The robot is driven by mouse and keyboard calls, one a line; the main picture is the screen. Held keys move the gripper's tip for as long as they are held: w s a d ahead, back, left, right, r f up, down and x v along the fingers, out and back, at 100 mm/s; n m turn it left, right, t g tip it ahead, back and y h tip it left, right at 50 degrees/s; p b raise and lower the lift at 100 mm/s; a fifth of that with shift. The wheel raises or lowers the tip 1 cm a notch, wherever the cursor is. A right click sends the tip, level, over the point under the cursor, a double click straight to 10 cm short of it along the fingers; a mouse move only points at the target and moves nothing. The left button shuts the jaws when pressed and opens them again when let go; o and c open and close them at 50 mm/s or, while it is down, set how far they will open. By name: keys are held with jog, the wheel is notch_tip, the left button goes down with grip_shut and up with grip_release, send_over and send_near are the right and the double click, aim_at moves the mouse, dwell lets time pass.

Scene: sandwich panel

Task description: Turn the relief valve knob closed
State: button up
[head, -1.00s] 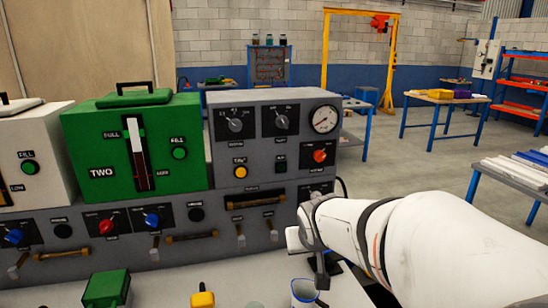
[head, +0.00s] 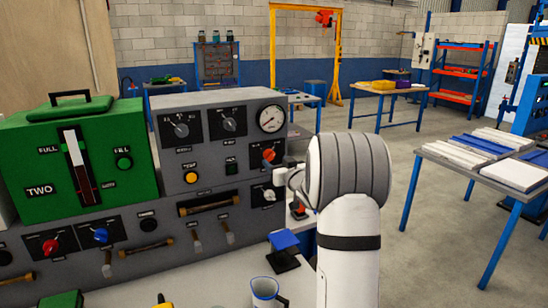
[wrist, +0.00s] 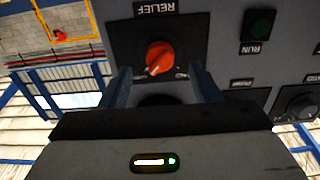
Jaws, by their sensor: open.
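The relief valve knob (head: 269,155) is orange-red, on a black plate at the right end of the grey panel, below the round gauge. In the wrist view, which is upside down, the knob (wrist: 160,57) sits under the label RELIEF with its white pointer mark turned toward the lower left. My gripper (wrist: 163,88) is open, its two fingers either side of the knob's line in the wrist view. The knob shows in the gap, and I cannot tell whether the fingers reach around it. In the head view my wrist hides most of the gripper.
A green RUN button (wrist: 259,24) is beside the relief plate. A pale knob (head: 269,194) is below it on the panel. A green box (head: 80,155) stands to the left.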

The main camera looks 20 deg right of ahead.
aim_at(272, 158)
jog(key=shift+w+a+p, duration=0.1)
jog(key=shift+w+p, duration=0.25)
jog(key=shift+w, duration=1.8)
jog(key=shift+c, duration=0.5)
